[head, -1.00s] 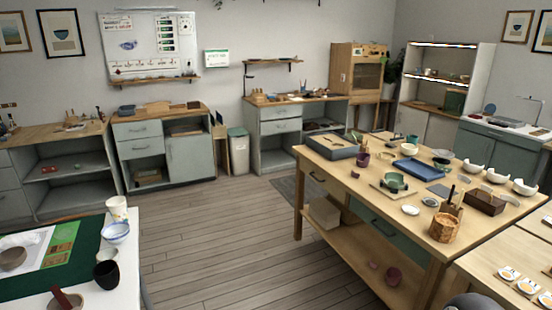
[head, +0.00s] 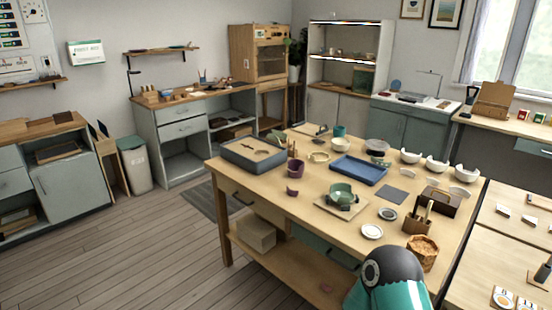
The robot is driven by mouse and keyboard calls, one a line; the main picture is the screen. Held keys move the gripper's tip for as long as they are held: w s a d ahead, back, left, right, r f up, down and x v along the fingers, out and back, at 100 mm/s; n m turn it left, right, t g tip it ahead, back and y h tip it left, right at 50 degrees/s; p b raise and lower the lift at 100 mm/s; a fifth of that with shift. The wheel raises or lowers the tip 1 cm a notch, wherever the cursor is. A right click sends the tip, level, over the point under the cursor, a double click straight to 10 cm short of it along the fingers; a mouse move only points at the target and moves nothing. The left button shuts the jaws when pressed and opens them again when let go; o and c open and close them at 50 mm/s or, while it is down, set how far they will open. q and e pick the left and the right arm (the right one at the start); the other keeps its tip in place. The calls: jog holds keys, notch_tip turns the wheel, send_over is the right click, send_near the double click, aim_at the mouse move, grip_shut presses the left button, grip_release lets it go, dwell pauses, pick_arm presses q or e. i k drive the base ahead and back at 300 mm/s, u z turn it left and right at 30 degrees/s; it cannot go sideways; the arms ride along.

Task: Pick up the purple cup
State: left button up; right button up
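A purple cup (head: 295,168) stands on the wooden worktable (head: 270,182), near its left side and just right of a grey tray. Something thin seems to stand up behind or in it; I cannot tell which. A smaller purple piece (head: 292,190) lies just in front of the cup, apart from it. Neither of my grippers is in view. Only a teal and black part of my own arm shows at the bottom, right of centre, well away from the cup.
The grey tray (head: 252,153) is left of the cup. A green bowl (head: 342,192) on a board, a blue tray (head: 358,170), a white dish (head: 372,232) and a woven basket (head: 422,254) share the table. Clear floor (head: 150,250) lies to the left.

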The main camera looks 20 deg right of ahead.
aim_at(296, 168)
jog(key=z, duration=0.25)
jog(key=i, duration=1.85)
jog(key=z, duration=0.25)
